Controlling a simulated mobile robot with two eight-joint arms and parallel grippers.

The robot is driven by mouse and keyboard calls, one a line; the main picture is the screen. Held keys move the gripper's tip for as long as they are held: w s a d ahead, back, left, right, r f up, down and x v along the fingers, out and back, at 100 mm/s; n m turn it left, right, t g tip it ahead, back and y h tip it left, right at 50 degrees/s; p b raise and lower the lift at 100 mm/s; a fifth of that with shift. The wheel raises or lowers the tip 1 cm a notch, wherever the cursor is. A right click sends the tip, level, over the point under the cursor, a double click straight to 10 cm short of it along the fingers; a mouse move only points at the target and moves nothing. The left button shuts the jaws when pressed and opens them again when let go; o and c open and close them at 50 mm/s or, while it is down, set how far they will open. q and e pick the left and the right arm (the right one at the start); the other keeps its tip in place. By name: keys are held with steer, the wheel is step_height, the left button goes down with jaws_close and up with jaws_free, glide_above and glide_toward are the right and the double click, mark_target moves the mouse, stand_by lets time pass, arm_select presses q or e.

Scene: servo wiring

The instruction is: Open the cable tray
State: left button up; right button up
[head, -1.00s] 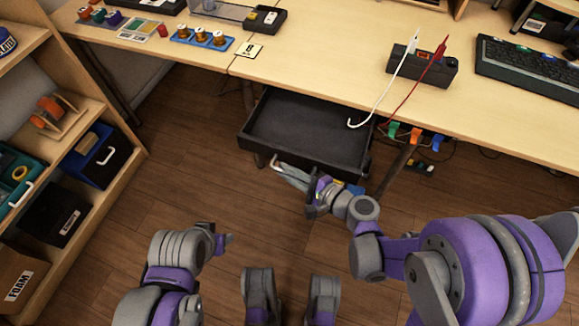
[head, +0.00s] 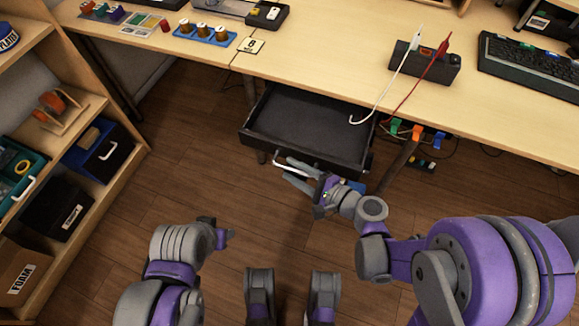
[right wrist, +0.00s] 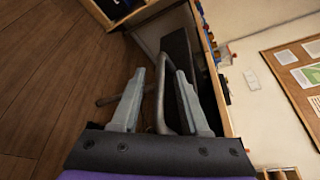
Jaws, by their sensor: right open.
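The cable tray is a black drawer (head: 300,127) under the desk, pulled out, with an empty-looking floor. Its pale bar handle (head: 292,164) is on the front face. My right gripper (head: 287,168) is at the handle, its fingers spread apart. In the right wrist view the handle (right wrist: 163,90) runs between the two open fingers (right wrist: 160,74), and the dark tray (right wrist: 176,45) lies beyond them. I cannot tell whether a finger touches the bar. My left gripper (head: 226,237) hangs low over the floor at left, away from the tray; its fingers are not clear.
The wooden desk (head: 330,70) spans the back. A black box (head: 425,66) with white and red leads stands on it, and the white lead hangs at the tray's right edge. Coloured clips (head: 405,130) hang beneath the desk. A shelf (head: 95,115) stands at left. The floor (head: 190,170) between is clear.

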arm_select(q)
steer(key=shift+s+r+p, duration=0.1)
steer(key=shift+r+p, duration=0.4)
steer(key=shift+r, duration=0.1)
arm_select(e)
steer(key=v, duration=0.9)
steer(key=s+d+n+g+h, duration=0.5)
steer(key=s+d+n+h, duration=0.6)
steer(key=s+n+h, duration=0.15)
arm_select(q)
step_height(320, 180, up, 24)
steer(key=w+t+p, duration=0.1)
steer(key=p, duration=2)
steer(key=shift+w, duration=0.25)
arm_select(e)
step_height(320, 180, up, 23)
steer(key=w+n+t, duration=0.1)
steer(key=w, duration=0.1)
steer(key=shift+d, duration=0.3)
